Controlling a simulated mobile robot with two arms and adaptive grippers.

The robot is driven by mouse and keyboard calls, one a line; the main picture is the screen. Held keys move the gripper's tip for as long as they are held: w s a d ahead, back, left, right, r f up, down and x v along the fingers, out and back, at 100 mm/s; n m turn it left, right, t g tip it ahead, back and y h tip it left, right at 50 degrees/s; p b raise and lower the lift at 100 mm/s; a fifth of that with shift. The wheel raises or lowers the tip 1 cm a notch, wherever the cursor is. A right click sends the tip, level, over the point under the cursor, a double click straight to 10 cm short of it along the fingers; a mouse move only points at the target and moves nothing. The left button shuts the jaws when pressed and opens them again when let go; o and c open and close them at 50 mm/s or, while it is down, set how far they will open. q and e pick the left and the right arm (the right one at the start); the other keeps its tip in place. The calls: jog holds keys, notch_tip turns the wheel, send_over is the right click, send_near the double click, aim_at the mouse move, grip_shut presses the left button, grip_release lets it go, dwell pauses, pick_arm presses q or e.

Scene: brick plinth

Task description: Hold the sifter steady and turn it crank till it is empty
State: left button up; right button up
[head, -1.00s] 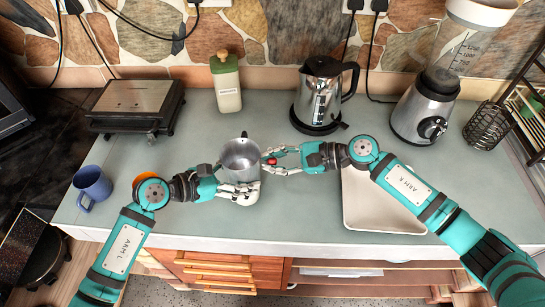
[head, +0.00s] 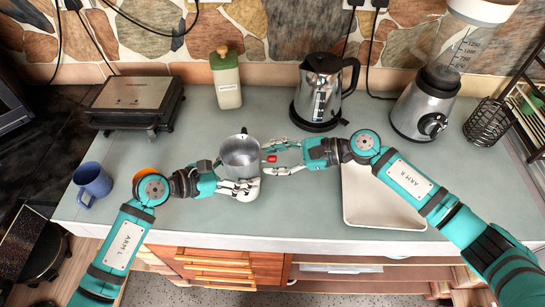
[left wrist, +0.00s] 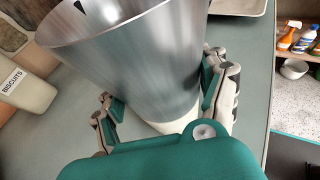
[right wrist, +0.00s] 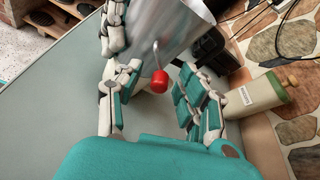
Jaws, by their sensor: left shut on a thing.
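The grey metal sifter (head: 240,158) stands upright, open top up, over the middle of the counter. My left gripper (head: 243,186) is shut around its lower side; the left wrist view shows fingers on both sides of the sifter (left wrist: 135,65). The red crank knob (head: 271,158) sticks out on the sifter's right side. My right gripper (head: 278,157) is open around the knob. In the right wrist view the knob (right wrist: 160,82) hangs on a thin rod between the spread fingers, apart from them. The sifter's inside is too dark to tell its contents. A pale shape shows under it, partly hidden.
A white tray (head: 376,213) lies under my right arm. A biscuit jar (head: 227,83), a kettle (head: 319,95) and a blender (head: 424,108) stand behind. A blue mug (head: 92,180) and a grill (head: 137,105) are at left. The counter's middle is clear behind the sifter.

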jog(key=v, duration=1.1)
jog(key=shift+d, duration=0.3)
jog(key=a+f+m+y, duration=0.1)
jog(key=a, duration=0.2)
jog(key=a+f+g+y, duration=0.1)
jog(key=a, duration=0.3)
jog(key=w+a+f+m+y, duration=0.1)
jog(key=a+f+y, duration=0.1)
jog(key=a, duration=0.2)
jog(key=shift+m+g, duration=0.3)
grip_shut()
